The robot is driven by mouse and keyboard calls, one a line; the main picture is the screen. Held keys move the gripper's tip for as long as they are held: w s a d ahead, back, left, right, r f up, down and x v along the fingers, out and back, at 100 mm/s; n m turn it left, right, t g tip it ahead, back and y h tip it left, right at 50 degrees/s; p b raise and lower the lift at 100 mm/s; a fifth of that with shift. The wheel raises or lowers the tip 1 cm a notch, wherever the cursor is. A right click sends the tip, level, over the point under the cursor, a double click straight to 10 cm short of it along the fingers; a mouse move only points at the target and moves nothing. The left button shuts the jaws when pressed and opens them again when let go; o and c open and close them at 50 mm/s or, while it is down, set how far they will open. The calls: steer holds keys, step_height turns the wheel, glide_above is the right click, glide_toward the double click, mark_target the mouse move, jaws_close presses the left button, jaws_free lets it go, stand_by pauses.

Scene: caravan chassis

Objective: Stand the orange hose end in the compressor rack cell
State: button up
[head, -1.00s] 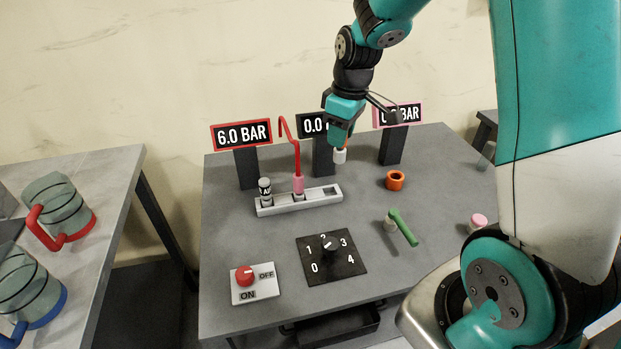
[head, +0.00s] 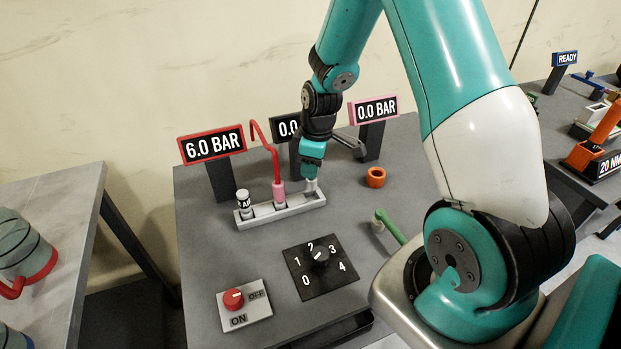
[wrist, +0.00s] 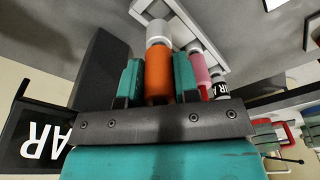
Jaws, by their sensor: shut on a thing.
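My gripper (head: 312,165) points down over the right end of the grey rack (head: 262,214). In the wrist view, its teal fingers (wrist: 158,80) are shut on the orange hose end (wrist: 158,68), which has a pale grey tip (wrist: 158,32). The tip shows just below the fingers in the head view (head: 311,184), upright at the rack's right cell. It overlaps the cell in the wrist view; I cannot tell how deep it sits. The rack's middle cell holds a pink hose end (head: 279,190), its left one a white AIR piece (head: 243,200).
A red gauge (head: 212,145) reads 6.0 BAR and a pink one (head: 376,109) 0.0 BAR. An orange ring (head: 376,177) and a green-handled valve (head: 388,226) stand to the right. A dial (head: 320,262) and a red ON/OFF switch (head: 233,298) lie in front.

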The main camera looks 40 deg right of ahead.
mark_target(311, 181)
steer(key=shift+f, duration=2.35)
steer(key=shift+f, duration=0.2)
steer(key=o, duration=0.9)
steer(key=shift+o, duration=0.2)
steer(key=shift+r, duration=0.1)
